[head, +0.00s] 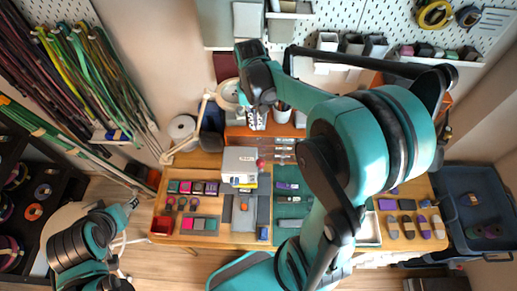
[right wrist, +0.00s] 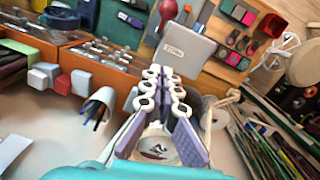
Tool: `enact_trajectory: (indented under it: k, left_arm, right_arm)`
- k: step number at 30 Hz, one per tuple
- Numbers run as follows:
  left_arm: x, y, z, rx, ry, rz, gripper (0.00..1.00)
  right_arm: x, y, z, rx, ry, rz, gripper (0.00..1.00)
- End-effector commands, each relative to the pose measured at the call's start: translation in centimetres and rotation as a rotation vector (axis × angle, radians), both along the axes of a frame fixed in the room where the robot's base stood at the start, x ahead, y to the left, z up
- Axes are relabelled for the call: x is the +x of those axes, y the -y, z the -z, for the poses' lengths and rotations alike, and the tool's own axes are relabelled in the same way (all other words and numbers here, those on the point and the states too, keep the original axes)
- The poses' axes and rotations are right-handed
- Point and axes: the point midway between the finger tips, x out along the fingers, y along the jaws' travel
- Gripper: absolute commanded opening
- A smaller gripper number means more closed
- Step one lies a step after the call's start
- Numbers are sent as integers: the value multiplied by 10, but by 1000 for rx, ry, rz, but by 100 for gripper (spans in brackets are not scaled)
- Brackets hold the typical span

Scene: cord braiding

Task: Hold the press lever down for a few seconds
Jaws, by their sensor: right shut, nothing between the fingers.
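The press (head: 240,165) is a pale grey box at the middle of the worktable, with a red ball knob on its lever (head: 260,164) at its right side. In the right wrist view the press (right wrist: 188,50) stands beyond my fingertips, and its red knob (right wrist: 168,9) is at the top edge. My right gripper (head: 256,120) is shut and empty, above the back of the table, behind the press. Its fingers also show in the right wrist view (right wrist: 166,74), apart from the knob. My left gripper (head: 130,204) is at the lower left, away from the press; its fingers are too small to read.
A magnifier lamp (head: 228,94) and a drawer unit (head: 240,131) stand behind the press. Coloured blocks (head: 192,187) lie left of it. A red box (head: 162,225) is at the table's left front. A blue bin (head: 480,200) stands at right.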

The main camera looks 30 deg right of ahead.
Motion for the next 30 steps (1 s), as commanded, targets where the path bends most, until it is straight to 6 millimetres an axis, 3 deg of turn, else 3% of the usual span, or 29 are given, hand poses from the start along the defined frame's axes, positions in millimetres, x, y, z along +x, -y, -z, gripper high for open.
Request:
enact_trajectory:
  k: [14, 21, 30]
  left_arm:
    - [0, 0, 5, 0, 0, 0, 53]
    - [0, 0, -2, 0, 0, 0, 53]
    - [0, 0, -2, 0, 0, 0, 53]
  right_arm:
    - [-6, 2, 94, 0, 0, 0, 0]
    - [-37, -10, 97, 0, 0, 0, 0]
    - [-43, -12, 100, 0, 0, 0, 0]
